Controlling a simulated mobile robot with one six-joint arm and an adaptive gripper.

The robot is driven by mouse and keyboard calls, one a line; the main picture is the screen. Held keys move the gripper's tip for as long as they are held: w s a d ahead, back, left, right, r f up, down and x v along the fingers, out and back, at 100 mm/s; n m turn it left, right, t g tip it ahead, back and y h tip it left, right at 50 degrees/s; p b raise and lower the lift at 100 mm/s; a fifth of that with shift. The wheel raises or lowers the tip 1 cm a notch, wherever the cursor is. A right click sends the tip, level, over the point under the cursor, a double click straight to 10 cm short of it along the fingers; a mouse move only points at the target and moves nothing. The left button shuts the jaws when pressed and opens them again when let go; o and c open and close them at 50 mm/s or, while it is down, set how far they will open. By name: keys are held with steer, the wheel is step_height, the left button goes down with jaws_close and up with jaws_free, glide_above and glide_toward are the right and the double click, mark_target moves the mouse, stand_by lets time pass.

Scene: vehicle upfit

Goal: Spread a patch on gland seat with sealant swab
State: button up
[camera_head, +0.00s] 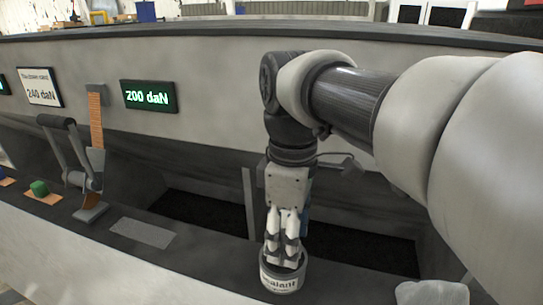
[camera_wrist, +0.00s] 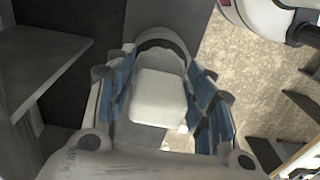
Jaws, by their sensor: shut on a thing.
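My gripper (camera_head: 284,250) points down over a round pot labelled as sealant (camera_head: 281,281) on the ledge. Its fingertips are at the pot's rim. In the wrist view my gripper (camera_wrist: 160,105) has its blue-padded fingers on both sides of a pale, rounded block, which looks like the sealant swab (camera_wrist: 158,97). A curved rim, probably the pot's, shows beyond the block. The swab's lower end is hidden, so I cannot tell if it touches the sealant. No thing is clearly marked as the gland seat; a flat grey plate (camera_head: 143,232) lies on the ledge left of the pot.
A ratchet-like lever (camera_head: 72,150) with an orange strap (camera_head: 96,120) stands at left. A green block (camera_head: 40,188) lies on an orange pad. A green display (camera_head: 149,96) reads 200 daN. Dark recesses lie behind the ledge. A pale lump (camera_head: 432,293) is at lower right.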

steer(key=shift+f, duration=0.55)
stand_by(1.2)
steer(key=shift+r, duration=0.1)
step_height(320, 180, up, 7)
steer(key=p, duration=0.6)
